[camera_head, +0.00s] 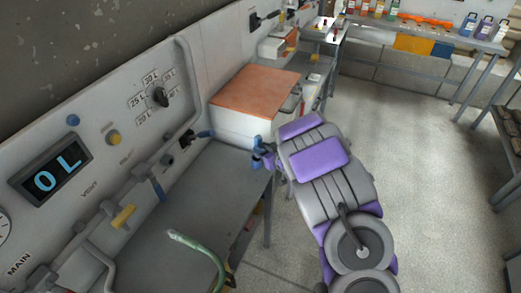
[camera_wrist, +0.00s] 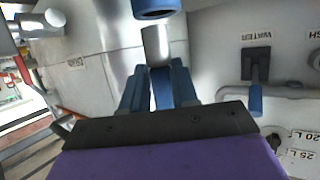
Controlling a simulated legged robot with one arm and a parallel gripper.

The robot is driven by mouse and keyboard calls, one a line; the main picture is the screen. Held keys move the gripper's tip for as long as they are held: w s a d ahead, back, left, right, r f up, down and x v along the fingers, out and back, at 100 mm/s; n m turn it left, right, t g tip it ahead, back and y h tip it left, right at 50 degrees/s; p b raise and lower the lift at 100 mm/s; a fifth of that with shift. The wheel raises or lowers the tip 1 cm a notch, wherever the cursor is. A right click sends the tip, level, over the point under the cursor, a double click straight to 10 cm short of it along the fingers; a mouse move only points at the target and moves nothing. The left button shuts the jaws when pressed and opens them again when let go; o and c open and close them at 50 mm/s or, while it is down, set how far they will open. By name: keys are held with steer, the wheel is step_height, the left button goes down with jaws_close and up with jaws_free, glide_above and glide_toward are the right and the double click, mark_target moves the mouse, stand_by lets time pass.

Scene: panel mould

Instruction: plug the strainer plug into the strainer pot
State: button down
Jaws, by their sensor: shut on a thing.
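My gripper (camera_head: 262,153) is beside the panel bench, just past its right edge, with its blue fingers pointing left. In the wrist view, its fingers (camera_wrist: 159,82) are shut on what seems to be the strainer plug (camera_wrist: 155,45), a short grey metal cylinder that stands out beyond them. A blue round piece with a dark opening (camera_wrist: 155,8) is straight ahead at the top edge, cut off by the frame. It may be the strainer pot's mouth; I cannot tell, nor whether the cylinder touches it. In the head view the plug is too small to make out.
A black water valve with a blue handle (camera_wrist: 255,85) is to the right, and a silver pipe (camera_wrist: 40,22) to the left. An orange-topped white box (camera_head: 252,90) stands behind my gripper. A green hose (camera_head: 205,250) curves over the bench (camera_head: 190,205). The floor to the right is open.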

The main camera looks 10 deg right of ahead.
steer(key=shift+d, duration=0.1)
steer(key=shift+a+p, duration=0.55)
steer(key=shift+a, duration=0.1)
stand_by(0.5)
steer(key=shift+d, duration=0.3)
steer(key=shift+s+f+b, duration=0.1)
steer(key=shift+f+b, duration=0.45)
steer(key=shift+f, duration=1.75)
stand_by(0.5)
steer(key=c, duration=0.8)
jaws_free()
steer(key=shift+s+f, duration=0.1)
steer(key=shift+s, duration=0.05)
steer(key=shift+d+p+v, duration=0.15)
steer(key=shift+p+v, duration=1.25)
steer(key=shift+v, duration=2.9)
steer(key=shift+d+p+v, duration=0.1)
steer(key=shift+p+v, duration=1.3)
steer(key=shift+v, duration=2.85)
